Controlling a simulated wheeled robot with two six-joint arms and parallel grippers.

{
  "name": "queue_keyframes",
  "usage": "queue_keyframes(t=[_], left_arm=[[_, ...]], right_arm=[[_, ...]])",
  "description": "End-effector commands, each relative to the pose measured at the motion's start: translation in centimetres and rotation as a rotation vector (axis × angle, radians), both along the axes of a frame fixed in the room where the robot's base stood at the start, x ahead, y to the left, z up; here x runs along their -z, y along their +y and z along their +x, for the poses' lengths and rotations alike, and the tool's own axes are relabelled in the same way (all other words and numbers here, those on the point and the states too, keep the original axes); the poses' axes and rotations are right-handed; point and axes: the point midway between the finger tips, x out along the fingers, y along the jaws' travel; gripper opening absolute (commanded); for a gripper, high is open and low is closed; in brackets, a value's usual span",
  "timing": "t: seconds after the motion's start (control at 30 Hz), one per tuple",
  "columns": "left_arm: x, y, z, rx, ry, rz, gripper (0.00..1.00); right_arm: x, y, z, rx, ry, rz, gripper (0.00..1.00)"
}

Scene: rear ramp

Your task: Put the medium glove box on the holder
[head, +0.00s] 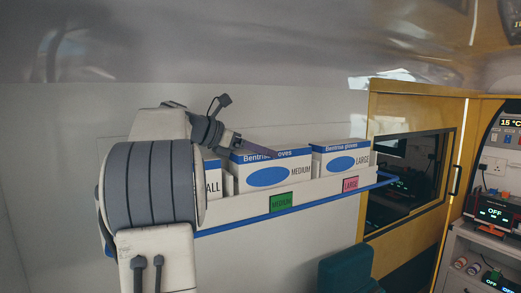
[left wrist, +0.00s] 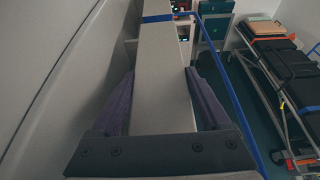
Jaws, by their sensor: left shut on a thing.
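The medium glove box (head: 280,172), white with a blue oval and blue top band, is in the holder's middle place, behind the green MEDIUM label (head: 281,201). The holder (head: 305,190) is a white wall rack with a blue front edge; its lip hides the box's bottom, so I cannot tell whether it rests fully. My left gripper (head: 258,150) is shut on the medium box from above. In the left wrist view the box's pale top (left wrist: 165,90) lies between the two purple fingers. My right gripper is not in view.
The large glove box (head: 341,159) stands to the right, behind the pink LARGE label (head: 350,184). The small box (head: 213,178) is at the left, mostly hidden by my arm. A yellow-framed door (head: 412,98) is beyond the rack. A stretcher (left wrist: 285,70) shows in the left wrist view.

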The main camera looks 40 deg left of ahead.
Motion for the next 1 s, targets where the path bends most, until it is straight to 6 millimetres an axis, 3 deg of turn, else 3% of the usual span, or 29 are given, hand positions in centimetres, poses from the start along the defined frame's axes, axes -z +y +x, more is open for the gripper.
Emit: queue_keyframes(t=[0.27,0.3,0.33,0.67,1.0], left_arm=[[0.2,-0.1,0.0,0.000,-0.003,0.000,0.00],[0.2,-0.1,0.0,0.001,0.000,0.000,0.95],[0.2,-0.1,0.0,0.001,0.000,0.000,1.00],[-0.1,0.1,-0.2,-0.001,0.000,0.001,1.00],[-2.4,2.6,-5.9,-0.006,-0.001,0.002,1.00]], right_arm=[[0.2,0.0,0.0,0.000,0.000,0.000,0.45],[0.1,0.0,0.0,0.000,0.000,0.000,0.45],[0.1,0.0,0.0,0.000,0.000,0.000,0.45],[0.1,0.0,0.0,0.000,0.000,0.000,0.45],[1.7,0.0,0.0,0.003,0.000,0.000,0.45]])
